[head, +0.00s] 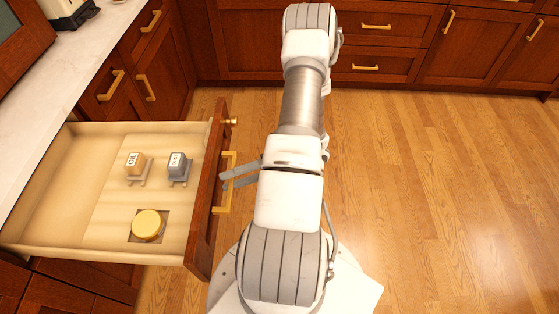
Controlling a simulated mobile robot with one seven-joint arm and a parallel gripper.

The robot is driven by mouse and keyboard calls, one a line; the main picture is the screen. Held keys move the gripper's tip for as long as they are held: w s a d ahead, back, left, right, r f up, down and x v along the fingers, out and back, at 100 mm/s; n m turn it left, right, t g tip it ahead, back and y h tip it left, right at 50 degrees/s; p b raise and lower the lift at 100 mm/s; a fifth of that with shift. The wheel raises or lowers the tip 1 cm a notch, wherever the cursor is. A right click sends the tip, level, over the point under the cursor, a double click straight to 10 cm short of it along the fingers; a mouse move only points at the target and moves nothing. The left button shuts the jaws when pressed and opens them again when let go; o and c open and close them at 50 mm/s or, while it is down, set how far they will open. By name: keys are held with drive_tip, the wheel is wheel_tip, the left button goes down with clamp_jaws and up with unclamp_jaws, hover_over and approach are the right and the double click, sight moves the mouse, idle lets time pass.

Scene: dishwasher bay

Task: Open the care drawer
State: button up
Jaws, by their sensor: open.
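The care drawer (208,190) is pulled well out from the wooden cabinet on the left, and its pale interior shows. Its front carries a brass bar handle (231,165). My gripper (224,181) is at the outer side of the drawer front, with its grey fingers close to the handle. The fingers are open; whether they touch the handle I cannot tell. Inside the drawer are a tan labelled block (134,163), a grey labelled block (177,166) and a round yellow-capped item (147,225) in a dark square recess.
A pale countertop (50,100) runs above the drawer on the left. Closed cabinets with brass handles (376,67) line the back. The wooden floor (450,200) on the right is clear. A small brass knob (232,122) is near the drawer front's far end.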

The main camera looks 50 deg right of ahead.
drive_tip(key=v, duration=1.6)
drive_tip(key=shift+s, duration=0.2)
drive_tip(key=shift+d, duration=0.1)
